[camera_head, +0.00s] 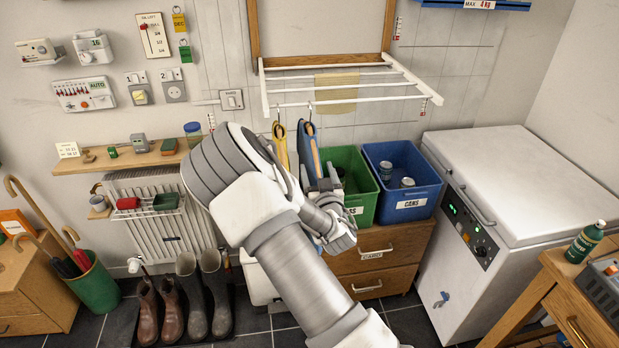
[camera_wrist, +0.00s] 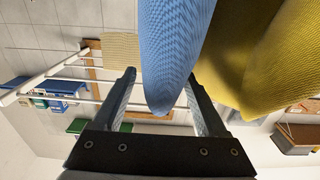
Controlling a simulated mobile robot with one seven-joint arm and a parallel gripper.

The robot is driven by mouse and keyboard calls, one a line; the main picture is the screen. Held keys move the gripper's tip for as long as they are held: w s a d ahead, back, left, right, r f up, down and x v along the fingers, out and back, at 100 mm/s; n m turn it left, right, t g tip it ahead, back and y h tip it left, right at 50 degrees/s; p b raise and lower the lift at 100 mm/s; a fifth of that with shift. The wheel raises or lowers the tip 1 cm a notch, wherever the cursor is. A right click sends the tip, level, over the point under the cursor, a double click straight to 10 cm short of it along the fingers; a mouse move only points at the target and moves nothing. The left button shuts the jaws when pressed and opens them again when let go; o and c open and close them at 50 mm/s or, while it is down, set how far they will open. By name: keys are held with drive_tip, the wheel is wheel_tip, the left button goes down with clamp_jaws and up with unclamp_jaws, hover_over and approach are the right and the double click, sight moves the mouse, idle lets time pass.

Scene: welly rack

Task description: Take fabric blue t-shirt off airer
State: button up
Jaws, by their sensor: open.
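The white airer (camera_head: 345,87) juts from the wall, top centre in the head view; it also shows at the left of the wrist view (camera_wrist: 60,68). A blue fabric (camera_wrist: 172,50), which looks like the t-shirt, fills the top middle of the wrist view. Its rounded end is between my fingers or just beyond them; I cannot tell the depth. In the head view a narrow blue thing (camera_head: 308,148) with an orange part hangs from a hook below the airer. My gripper (camera_wrist: 160,82) is open, fingers on either side of the blue end. In the head view my arm partly hides it.
Yellow fabric (camera_wrist: 245,60) hangs close to the right finger; yellow also shows in the head view (camera_head: 280,145). A tan cloth (camera_head: 336,85) lies over the airer's bars. Green (camera_head: 362,208) and blue (camera_head: 416,203) bins stand on the drawers below. A white chest (camera_head: 520,180) stands right.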

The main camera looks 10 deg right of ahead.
drive_tip(key=shift+w, duration=0.95)
clamp_jaws()
idle(0.7)
